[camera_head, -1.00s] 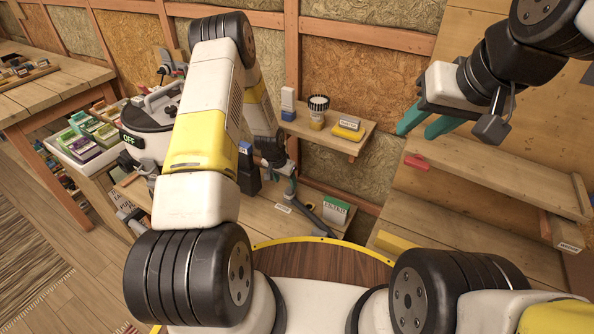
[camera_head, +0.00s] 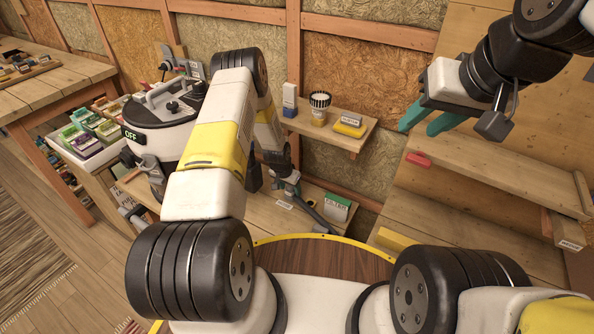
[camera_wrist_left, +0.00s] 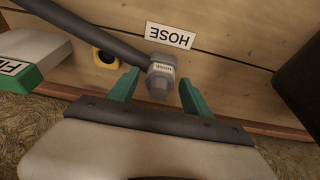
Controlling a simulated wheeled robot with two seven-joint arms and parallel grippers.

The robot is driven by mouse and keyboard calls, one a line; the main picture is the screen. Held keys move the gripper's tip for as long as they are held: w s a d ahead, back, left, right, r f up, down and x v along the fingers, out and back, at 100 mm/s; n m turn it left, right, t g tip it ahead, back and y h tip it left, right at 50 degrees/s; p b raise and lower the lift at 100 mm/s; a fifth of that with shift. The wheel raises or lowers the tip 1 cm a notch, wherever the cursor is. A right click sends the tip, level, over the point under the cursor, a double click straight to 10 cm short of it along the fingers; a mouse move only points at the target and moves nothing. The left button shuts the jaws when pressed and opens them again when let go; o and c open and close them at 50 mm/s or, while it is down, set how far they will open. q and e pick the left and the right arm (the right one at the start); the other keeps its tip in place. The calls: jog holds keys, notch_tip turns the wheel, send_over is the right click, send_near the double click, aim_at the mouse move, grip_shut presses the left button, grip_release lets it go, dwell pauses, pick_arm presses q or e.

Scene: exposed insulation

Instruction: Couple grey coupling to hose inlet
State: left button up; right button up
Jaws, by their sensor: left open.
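The grey coupling (camera_wrist_left: 161,78) lies on the wooden shelf at the end of a dark hose (camera_wrist_left: 85,28), beside a HOSE label (camera_wrist_left: 170,36). My left gripper (camera_wrist_left: 158,88) is open, its teal fingertips on either side of the coupling, with a visible gap at each side. In the head view my left gripper (camera_head: 288,187) is low over the shelf, partly hidden by its arm. My right gripper (camera_head: 428,120) is open and empty in the air at the right. A vacuum-like machine (camera_head: 160,130) with an OFF display stands at the left; I cannot make out its hose inlet.
A green-and-white box (camera_head: 338,207) stands on the lower shelf near the hose. A yellow ring-like piece (camera_wrist_left: 105,60) lies left of the coupling.

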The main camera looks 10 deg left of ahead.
pick_arm(q)
grip_shut()
jog(key=shift+r, duration=0.7)
dwell(0.5)
jog(key=shift+r, duration=1.5)
